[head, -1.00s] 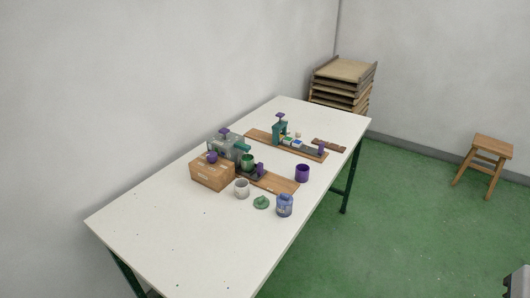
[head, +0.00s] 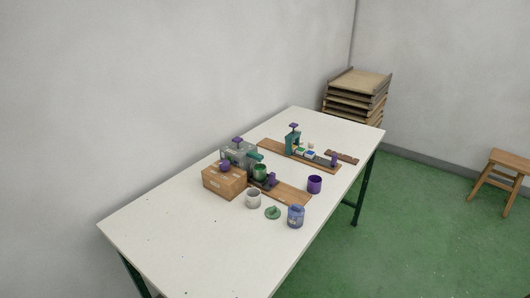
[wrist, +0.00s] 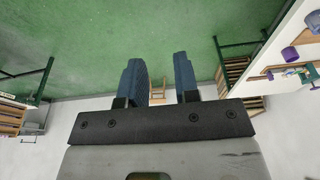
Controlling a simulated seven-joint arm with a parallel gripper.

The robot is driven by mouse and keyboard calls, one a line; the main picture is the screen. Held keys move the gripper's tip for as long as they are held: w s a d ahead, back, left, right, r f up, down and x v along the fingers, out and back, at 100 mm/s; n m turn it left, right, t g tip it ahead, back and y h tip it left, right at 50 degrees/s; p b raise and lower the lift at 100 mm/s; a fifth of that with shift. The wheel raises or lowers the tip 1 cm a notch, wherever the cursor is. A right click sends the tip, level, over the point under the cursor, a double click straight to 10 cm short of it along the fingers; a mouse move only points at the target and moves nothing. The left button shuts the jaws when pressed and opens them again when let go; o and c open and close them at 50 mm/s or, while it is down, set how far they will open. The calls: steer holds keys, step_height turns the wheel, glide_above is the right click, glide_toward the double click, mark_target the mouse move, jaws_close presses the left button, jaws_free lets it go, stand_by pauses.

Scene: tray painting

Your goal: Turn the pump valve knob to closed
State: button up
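A grey pump-like device (head: 236,154) with a purple knob (head: 238,140) on top stands on a wooden board on the white table, in the head view. Another purple knob (head: 225,166) sits on a wooden box (head: 223,183) in front of it. I cannot tell which one is the pump valve knob, nor its setting. My gripper (wrist: 159,62) shows only in the wrist view. It is open and empty, facing the green floor, away from the table items.
The white table (head: 180,230) also holds a purple cup (head: 314,184), a white cup (head: 253,199), a blue jar (head: 296,216), a green piece (head: 272,212) and a teal press (head: 292,143). Its near left part is clear. Stacked trays (head: 357,95) and a stool (head: 500,175) stand beyond.

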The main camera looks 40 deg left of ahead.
steer(key=shift+o, duration=1.1)
steer(key=shift+w+a+r, duration=0.15)
steer(key=shift+w+r, duration=0.05)
steer(key=shift+w, duration=0.15)
steer(key=o, duration=0.6)
steer(key=w+a+r, duration=0.1)
steer(key=w, duration=0.2)
steer(key=w+a+r, duration=0.1)
steer(key=w+a, duration=0.1)
steer(key=w, duration=0.1)
steer(key=w+a+r, duration=0.1)
steer(key=w+a, duration=0.1)
steer(key=w, duration=0.1)
steer(key=shift+r, duration=0.4)
steer(key=shift+c, duration=0.2)
steer(key=w+a+r+g, duration=0.1)
steer(key=w+a, duration=1)
steer(key=a, duration=0.4)
steer(key=w+a+g, duration=0.1)
steer(key=w+a, duration=1)
steer(key=a, duration=0.4)
steer(key=m, duration=0.1)
glide_above(224, 162)
steer(key=d, duration=0.1)
steer(key=shift+g, duration=0.3)
step_height(224, 162, down, 19)
steer(key=shift+w+r, duration=0.1)
steer(key=shift+r, duration=0.05)
steer(key=shift+s+a+f, duration=0.2)
steer(key=shift+a, duration=0.2)
